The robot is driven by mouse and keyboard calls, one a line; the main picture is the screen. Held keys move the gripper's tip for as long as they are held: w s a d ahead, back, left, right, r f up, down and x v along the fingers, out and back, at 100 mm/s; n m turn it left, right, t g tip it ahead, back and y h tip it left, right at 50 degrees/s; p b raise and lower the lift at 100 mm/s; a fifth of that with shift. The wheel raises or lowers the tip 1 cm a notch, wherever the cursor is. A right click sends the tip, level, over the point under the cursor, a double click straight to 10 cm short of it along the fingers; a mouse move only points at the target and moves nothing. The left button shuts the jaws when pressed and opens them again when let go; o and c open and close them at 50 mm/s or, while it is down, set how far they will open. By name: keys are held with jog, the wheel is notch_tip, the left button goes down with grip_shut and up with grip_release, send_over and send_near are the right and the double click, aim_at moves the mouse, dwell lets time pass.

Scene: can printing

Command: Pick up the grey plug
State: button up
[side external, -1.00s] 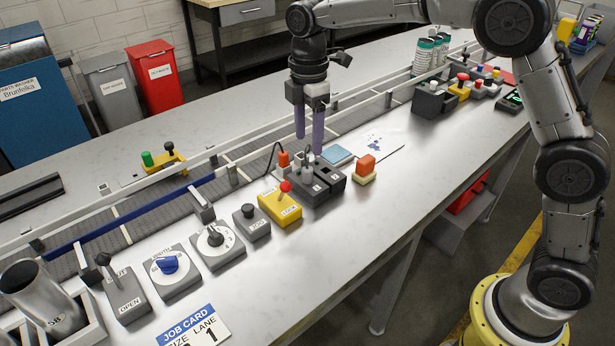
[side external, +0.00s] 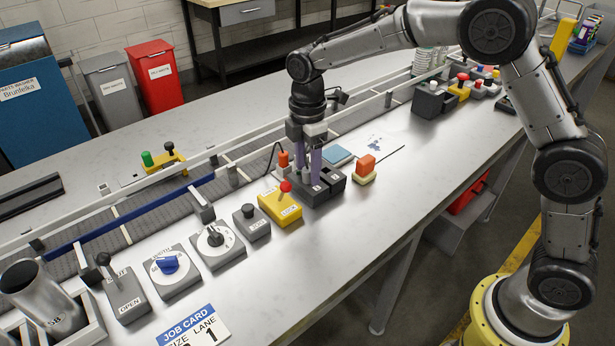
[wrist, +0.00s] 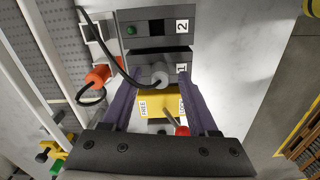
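The grey plug (wrist: 160,74) stands on the dark socket block (wrist: 177,58), at the module labelled 1. A black cable runs to it. My gripper (wrist: 153,80) is open, with its two purple fingers on either side of the plug. In the wrist view a gap shows between the plug and each finger. In the side view my gripper (side external: 307,174) is low over the dark block (side external: 331,183), and the fingers partly hide the plug.
A yellow block (side external: 281,208) with a red-knobbed lever sits just beside the socket block. An orange plug (wrist: 98,75) with a looped cable is close to the left finger. An orange-topped block (side external: 365,165) stands to the right. The conveyor rail runs behind.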

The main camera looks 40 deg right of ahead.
grip_shut()
jog(key=shift+r, duration=0.15)
